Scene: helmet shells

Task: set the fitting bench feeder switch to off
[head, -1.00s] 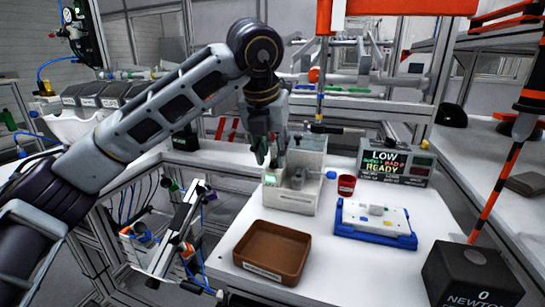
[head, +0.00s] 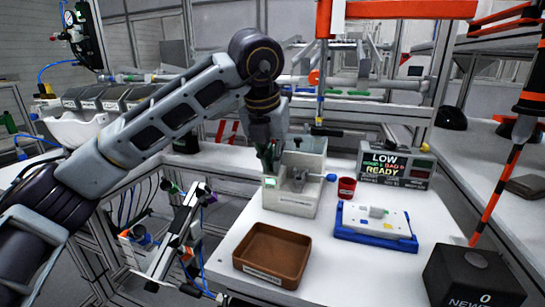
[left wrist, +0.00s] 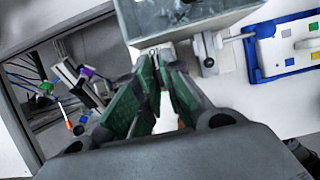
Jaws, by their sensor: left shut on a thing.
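The feeder is a pale grey open-topped box (head: 293,205) on the white bench, with a small lit green panel (head: 270,182) on its front left. Its metal body (left wrist: 195,20) fills the top of the left wrist view. My left gripper (head: 266,166) points down at the feeder's left side, just behind the green panel. In the left wrist view its green-padded fingers (left wrist: 158,58) come together at the feeder's edge, on what appears to be the small switch. The fingertips hide most of it, so its position cannot be read. My right gripper is not in view.
A brown tray (head: 272,252) lies in front of the feeder. A red cup (head: 347,187), a blue-and-white fixture (head: 375,224) and a READY display (head: 395,163) stand to the right. A lever with a blue knob (head: 331,177) sticks out on the feeder's right.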

